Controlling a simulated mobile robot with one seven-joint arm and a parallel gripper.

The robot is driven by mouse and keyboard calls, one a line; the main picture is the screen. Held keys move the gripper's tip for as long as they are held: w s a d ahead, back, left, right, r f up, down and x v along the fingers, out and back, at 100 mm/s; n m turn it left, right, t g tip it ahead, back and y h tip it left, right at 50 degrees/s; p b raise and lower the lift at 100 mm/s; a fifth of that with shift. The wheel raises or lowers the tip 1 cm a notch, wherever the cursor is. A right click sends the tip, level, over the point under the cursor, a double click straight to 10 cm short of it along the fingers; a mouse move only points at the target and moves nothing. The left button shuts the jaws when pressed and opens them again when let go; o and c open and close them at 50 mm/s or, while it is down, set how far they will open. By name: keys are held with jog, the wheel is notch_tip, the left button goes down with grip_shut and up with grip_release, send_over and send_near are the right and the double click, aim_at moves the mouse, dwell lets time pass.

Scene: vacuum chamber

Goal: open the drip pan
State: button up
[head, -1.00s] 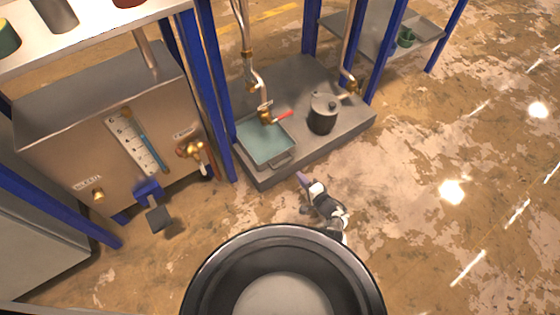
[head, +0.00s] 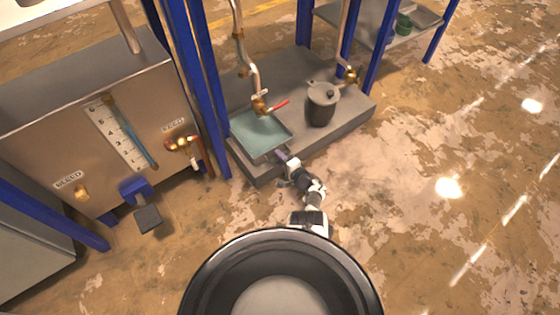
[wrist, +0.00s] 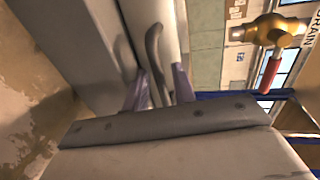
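The drip pan (head: 258,134) is a shallow grey-green tray on the grey plinth, under a brass drain valve. In the wrist view its pale front wall (wrist: 168,22) carries a dark curved bar handle (wrist: 153,45). My gripper (head: 284,157) is at the pan's front edge in the head view and covers most of the handle there. In the wrist view the two purple fingers of my gripper (wrist: 162,88) stand apart, one on each side of the handle's near end. A gap shows between them, and I see no firm contact with the bar.
The brass valve (wrist: 270,30) with a red lever (wrist: 270,72) hangs over the pan. Blue posts (head: 208,110) rise at the left. The floor in front is clear.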

jog(key=shift+w+a, duration=0.2)
jog(key=shift+w, duration=0.05)
jog(key=shift+c, duration=0.4)
grip_shut()
